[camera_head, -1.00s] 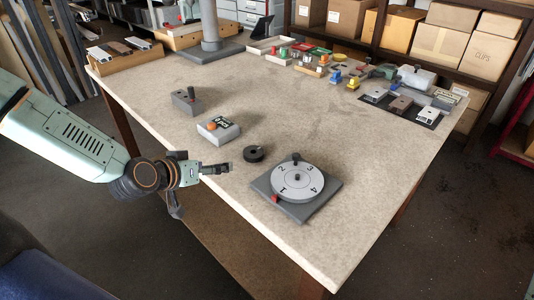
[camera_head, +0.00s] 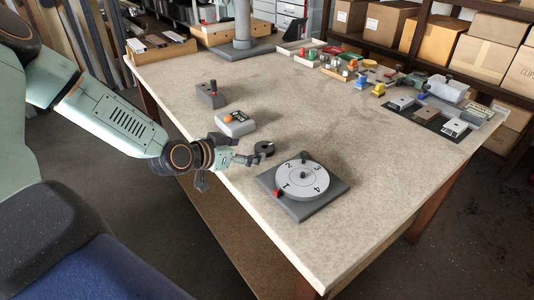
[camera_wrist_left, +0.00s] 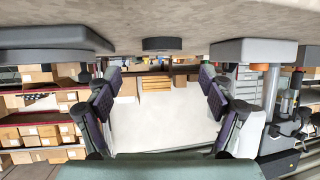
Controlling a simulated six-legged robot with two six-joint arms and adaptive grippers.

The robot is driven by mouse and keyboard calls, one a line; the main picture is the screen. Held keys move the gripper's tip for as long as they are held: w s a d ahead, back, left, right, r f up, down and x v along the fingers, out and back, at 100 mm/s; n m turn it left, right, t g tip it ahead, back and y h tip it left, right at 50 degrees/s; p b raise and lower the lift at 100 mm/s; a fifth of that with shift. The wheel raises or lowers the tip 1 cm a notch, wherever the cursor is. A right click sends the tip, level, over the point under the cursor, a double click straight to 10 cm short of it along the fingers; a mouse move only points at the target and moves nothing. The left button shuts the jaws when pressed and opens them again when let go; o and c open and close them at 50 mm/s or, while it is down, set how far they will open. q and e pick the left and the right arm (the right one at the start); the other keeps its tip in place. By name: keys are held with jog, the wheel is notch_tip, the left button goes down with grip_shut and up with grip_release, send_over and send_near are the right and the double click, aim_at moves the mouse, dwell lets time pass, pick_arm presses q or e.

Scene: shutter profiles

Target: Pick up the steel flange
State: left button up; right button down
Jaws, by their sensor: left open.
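The steel flange, taken to be the dark round disc with a hole (camera_head: 265,147), lies flat on the table near its left edge, between a grey box and a numbered dial. My left gripper (camera_head: 261,156) is right beside it at its near side, and the fingertips partly overlap it in the head view. In the left wrist view the flange (camera_wrist_left: 162,44) sits centred ahead, above the gap between the fingers. My left gripper (camera_wrist_left: 160,92) is open with nothing between its fingers. My right gripper is not in view.
A numbered dial on a dark square base (camera_head: 333,190) stands close right of the flange. A grey box with an orange button (camera_head: 236,124) and a grey block with a lever (camera_head: 211,96) stand behind. Small parts crowd the far side. The table's middle is clear.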

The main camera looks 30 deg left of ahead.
aim_at(262, 149)
pick_arm(q)
jog(key=shift+w+d+f, duration=0.15)
jog(key=shift+w+d, duration=0.05)
jog(key=shift+w, duration=0.1)
jog(key=shift+w+a+f+b, duration=0.15)
jog(key=shift+w+f+b, duration=0.35)
jog(key=shift+w+b, duration=0.1)
jog(key=shift+w+a+f+b, duration=0.15)
jog(key=shift+w+f+b, duration=0.35)
jog(key=shift+b, duration=0.1)
jog(key=shift+w+d+f+b, duration=0.1)
jog(key=shift+w+d+b, duration=0.15)
jog(key=shift+w, duration=0.2)
jog(key=shift+w+d+f+b, duration=0.1)
jog(key=shift+w+d+b, duration=0.1)
jog(key=shift+w, duration=0.2)
jog(key=shift+w+d+f, duration=0.1)
jog(key=shift+w+f, duration=0.05)
jog(key=shift+w, duration=0.3)
jog(key=shift+s+a, duration=0.15)
jog(key=shift+a, duration=0.05)
jog(key=shift+d, duration=0.2)
jog(key=c, duration=0.5)
jog(key=shift+a, duration=0.2)
jog(key=c, duration=0.4)
jog(key=shift+d, duration=0.15)
jog(key=c, duration=0.6)
jog(key=shift+o, duration=0.2)
